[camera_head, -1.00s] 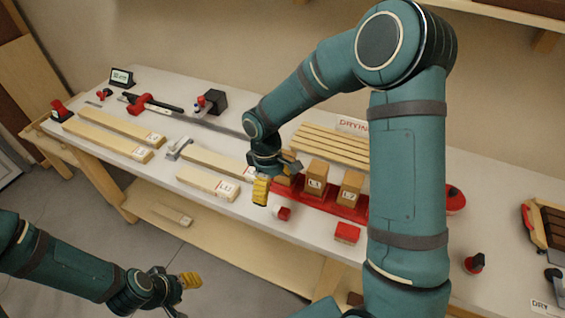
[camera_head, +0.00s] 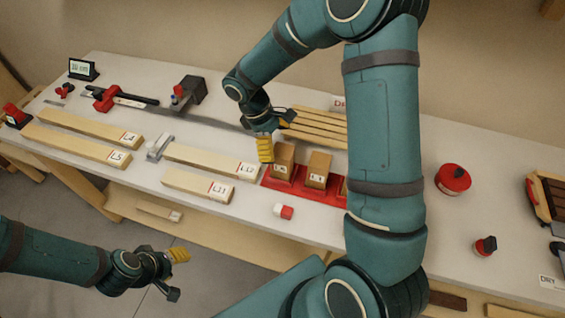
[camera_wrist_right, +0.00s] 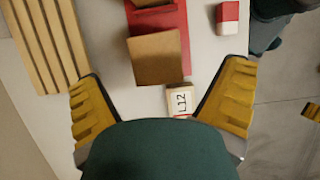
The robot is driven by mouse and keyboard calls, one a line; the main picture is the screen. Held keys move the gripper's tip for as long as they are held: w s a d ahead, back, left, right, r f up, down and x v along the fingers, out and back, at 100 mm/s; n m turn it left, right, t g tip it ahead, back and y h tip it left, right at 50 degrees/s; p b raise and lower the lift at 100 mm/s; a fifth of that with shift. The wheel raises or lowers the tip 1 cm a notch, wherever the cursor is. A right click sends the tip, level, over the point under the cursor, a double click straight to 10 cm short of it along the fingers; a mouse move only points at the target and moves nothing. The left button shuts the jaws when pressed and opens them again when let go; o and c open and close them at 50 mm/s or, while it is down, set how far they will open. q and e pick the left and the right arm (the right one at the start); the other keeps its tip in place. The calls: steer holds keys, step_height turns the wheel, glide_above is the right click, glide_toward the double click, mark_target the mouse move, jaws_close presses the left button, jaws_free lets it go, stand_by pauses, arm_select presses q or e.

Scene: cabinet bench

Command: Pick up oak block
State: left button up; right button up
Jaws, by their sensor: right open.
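Light-brown oak-coloured blocks stand upright in a red tray (camera_head: 297,190). The left block (camera_head: 283,160) and the middle block (camera_head: 318,168) carry white labels; a third is mostly hidden by my right arm. I cannot tell which one the task means. My right gripper (camera_head: 265,148) is open and empty, just left of the left block. In the right wrist view a brown block (camera_wrist_right: 158,58) lies ahead, between the lines of the open yellow fingers (camera_wrist_right: 160,100). My left gripper (camera_head: 176,274) hangs open and empty in front of the bench.
Slats (camera_head: 318,128) lie behind the tray. A red-white block (camera_head: 284,212) lies in front. A round red tin (camera_head: 453,179) stands right of my arm.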

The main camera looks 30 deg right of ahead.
mark_target(282, 150)
steer(key=shift+x, duration=3)
steer(key=shift+w+d, duration=0.1)
steer(key=shift+c, duration=0.2)
steer(key=c, duration=1.3)
